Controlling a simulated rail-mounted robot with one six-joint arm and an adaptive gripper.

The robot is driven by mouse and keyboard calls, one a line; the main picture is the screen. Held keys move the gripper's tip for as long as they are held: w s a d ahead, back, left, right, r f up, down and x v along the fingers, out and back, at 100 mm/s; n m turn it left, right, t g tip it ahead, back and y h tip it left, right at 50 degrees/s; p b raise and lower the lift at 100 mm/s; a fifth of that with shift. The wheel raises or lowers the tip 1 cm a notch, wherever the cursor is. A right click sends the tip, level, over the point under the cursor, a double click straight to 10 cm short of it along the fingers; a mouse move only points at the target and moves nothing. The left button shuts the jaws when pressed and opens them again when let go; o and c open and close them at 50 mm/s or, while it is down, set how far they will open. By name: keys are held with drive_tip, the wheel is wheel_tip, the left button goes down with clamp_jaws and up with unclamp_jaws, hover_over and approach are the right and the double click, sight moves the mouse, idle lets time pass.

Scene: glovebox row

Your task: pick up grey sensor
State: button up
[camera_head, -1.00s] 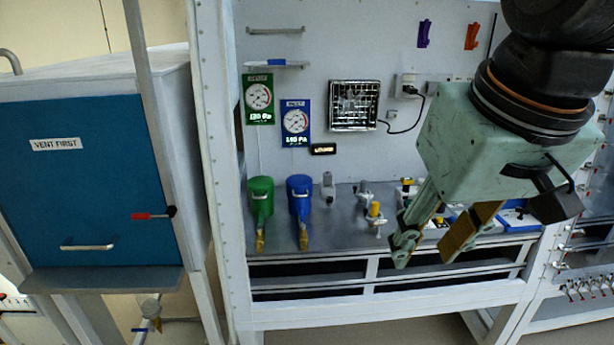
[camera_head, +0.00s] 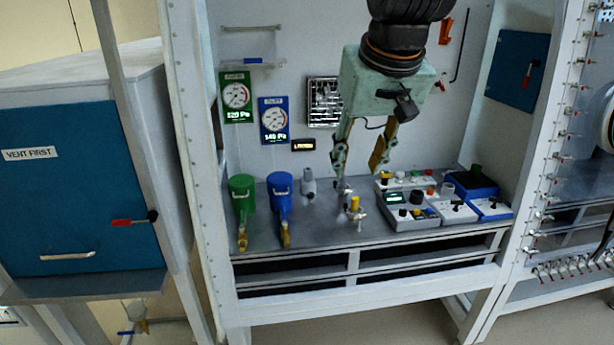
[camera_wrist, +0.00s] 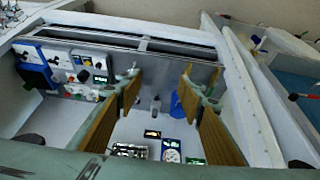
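A small grey upright device (camera_head: 309,185), which looks like the sensor, stands on the bench right of the blue vessel. It also shows small between my fingers in the wrist view (camera_wrist: 155,104). A second fitting with a grey top (camera_head: 342,186) stands further right, partly hidden behind my left fingertip. I cannot tell for sure which of the two is the grey sensor. My gripper (camera_head: 358,172) is open and empty, with its fingers pointing down above the bench, right of the grey device. Its two fingers are wide apart in the wrist view (camera_wrist: 160,80).
A green vessel (camera_head: 242,203) and a blue vessel (camera_head: 281,200) stand at the left. A yellow-topped fitting (camera_head: 355,209) stands in front of my gripper. Control boxes (camera_head: 412,217) and a blue bin (camera_head: 470,188) fill the right. Gauges (camera_head: 274,120) hang on the back wall. The bench front is mostly clear.

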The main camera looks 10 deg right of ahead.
drive_tip(key=w+f+t+p, duration=0.1)
drive_tip(key=w+f+p, duration=0.3)
drive_tip(key=w, duration=1.3)
drive_tip(key=w+f+p, duration=0.1)
drive_tip(key=w+f, duration=0.4)
drive_tip(key=w, duration=1.2)
drive_tip(key=p, duration=0.2)
approach(308, 170)
drive_tip(key=shift+s+a+r+t, duration=0.1)
drive_tip(key=shift+s+r+t, duration=0.2)
drive_tip(key=shift+s+r, duration=0.7)
drive_tip(key=shift+f, duration=0.2)
drive_tip(key=shift+x, duration=4.2)
drive_tip(key=shift+f, duration=0.1)
drive_tip(key=shift+x, duration=2.5)
